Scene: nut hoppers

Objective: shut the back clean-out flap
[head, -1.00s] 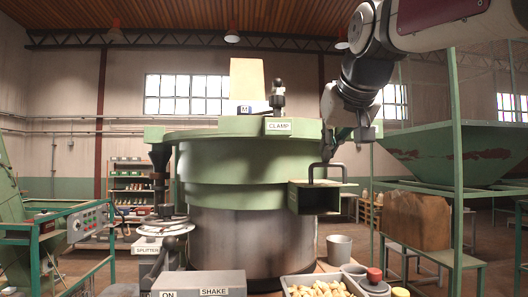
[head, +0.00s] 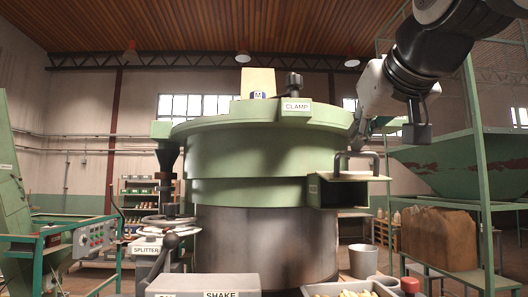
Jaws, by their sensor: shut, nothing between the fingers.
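The round green sieve machine (head: 246,152) stands in the middle on a bare metal drum (head: 250,243). A green box-shaped spout (head: 318,191) sticks out at its right side, its dark mouth facing me, with a dark bar handle (head: 376,160) on top. I cannot make out a back clean-out flap; the back of the machine is hidden. My gripper (head: 357,142) is shut and empty. It points down at the machine's right rim, just above the handle in the picture. I cannot tell whether it touches anything.
A clamp knob (head: 294,84) stands on the lid. A green hopper (head: 455,165) in a post frame and a brown sack (head: 440,238) are at right. A grey cup (head: 362,260) and a tray of nuts (head: 345,290) are in front. A splitter wheel (head: 166,221) is at left.

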